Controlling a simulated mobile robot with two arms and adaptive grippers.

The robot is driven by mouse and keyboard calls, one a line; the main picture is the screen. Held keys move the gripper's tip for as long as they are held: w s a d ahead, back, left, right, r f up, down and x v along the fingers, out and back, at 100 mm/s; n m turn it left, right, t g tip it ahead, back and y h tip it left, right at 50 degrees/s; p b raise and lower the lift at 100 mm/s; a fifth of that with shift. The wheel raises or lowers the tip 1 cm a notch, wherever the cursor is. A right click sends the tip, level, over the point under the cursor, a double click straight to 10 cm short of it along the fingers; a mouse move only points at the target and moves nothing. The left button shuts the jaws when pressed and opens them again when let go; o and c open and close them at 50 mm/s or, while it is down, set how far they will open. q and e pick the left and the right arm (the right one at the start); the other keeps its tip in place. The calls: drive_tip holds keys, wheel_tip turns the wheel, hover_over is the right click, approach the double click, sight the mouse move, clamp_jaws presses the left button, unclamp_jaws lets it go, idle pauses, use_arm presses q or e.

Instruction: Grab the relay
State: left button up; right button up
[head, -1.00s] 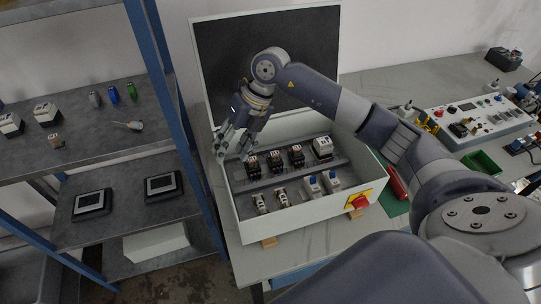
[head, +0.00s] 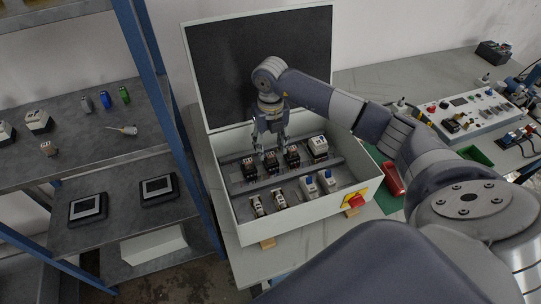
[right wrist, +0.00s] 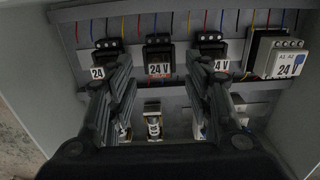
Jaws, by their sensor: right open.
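Several black relay-like modules stand in the upper row of the open white box: a left one (head: 248,169), a middle one (head: 271,164) and a right one (head: 292,156). Their fronts carry "24 V" labels. My right gripper (head: 270,150) is open and empty, pointing down over this row at the middle module. In the right wrist view the fingers (right wrist: 159,66) spread on either side of the middle module (right wrist: 158,58), apart from it. The fingers partly cover the left module (right wrist: 107,55) and right module (right wrist: 211,47). My left gripper is out of view.
The white box (head: 232,200) has raised walls and an upright dark lid (head: 230,75) behind. A lower row holds metallic parts (head: 257,205) and blue-topped parts (head: 308,186). A shelf rack (head: 160,95) stands left.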

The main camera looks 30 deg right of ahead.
sight(271, 154)
wheel_tip(271, 154, down, 2)
drive_tip(key=shift+s+a+f+p, duration=0.1)
drive_tip(key=shift+s+p, duration=0.05)
drive_tip(key=shift+p, duration=0.25)
drive_tip(key=shift+f, duration=0.55)
drive_tip(key=c, duration=1)
